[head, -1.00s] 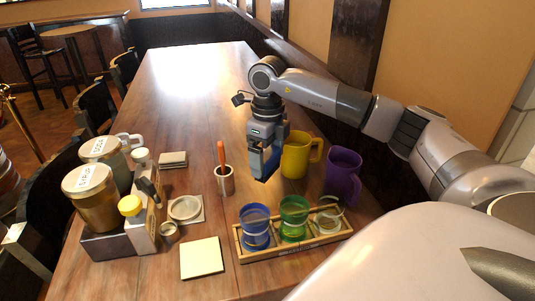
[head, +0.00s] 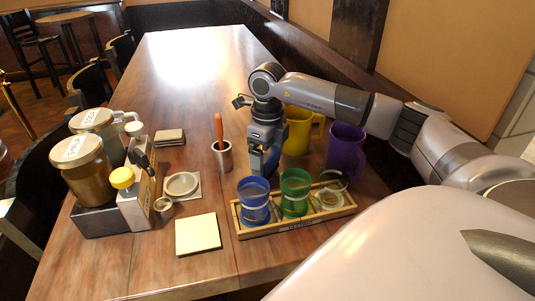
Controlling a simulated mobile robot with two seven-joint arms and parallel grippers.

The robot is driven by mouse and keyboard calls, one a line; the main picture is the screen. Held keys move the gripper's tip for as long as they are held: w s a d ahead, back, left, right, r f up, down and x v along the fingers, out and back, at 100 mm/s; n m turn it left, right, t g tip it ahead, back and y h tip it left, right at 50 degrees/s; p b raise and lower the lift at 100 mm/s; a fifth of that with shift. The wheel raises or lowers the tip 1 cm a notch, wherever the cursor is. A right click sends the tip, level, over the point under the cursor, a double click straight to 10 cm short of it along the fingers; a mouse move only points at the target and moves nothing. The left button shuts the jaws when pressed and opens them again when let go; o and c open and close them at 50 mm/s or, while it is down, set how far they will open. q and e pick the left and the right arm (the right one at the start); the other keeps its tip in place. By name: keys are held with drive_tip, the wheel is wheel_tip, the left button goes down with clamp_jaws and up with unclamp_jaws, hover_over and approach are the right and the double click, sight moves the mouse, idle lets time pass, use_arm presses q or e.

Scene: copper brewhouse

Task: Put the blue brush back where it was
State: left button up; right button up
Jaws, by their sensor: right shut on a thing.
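My right gripper (head: 265,165) points down above the table, between the steel cup and the yellow mug, just behind the glass rack. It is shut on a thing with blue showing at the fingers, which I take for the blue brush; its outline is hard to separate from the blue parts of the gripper. The steel cup (head: 223,160) holds one orange-handled tool (head: 219,128) standing upright, and stands left of my gripper, apart from it. My left gripper is not in view.
A wooden rack (head: 293,226) holds a blue glass (head: 253,200), a green glass (head: 295,193) and a clear one. The yellow mug (head: 298,131) and purple mug (head: 345,150) stand close right. Jars (head: 83,172), a saucer (head: 182,184) and a pale pad (head: 198,234) lie left. The far table is clear.

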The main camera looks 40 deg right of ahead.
drive_tip(key=shift+f, duration=0.45)
idle(0.4)
drive_tip(key=o, duration=1)
drive_tip(key=shift+o, duration=0.2)
drive_tip(key=shift+r, duration=0.1)
wheel_tip(320, 180, up, 7)
drive_tip(key=p, duration=0.5)
drive_tip(key=shift+f, duration=0.2)
drive_tip(key=shift+r+p, duration=0.6)
drive_tip(key=shift+p, duration=0.05)
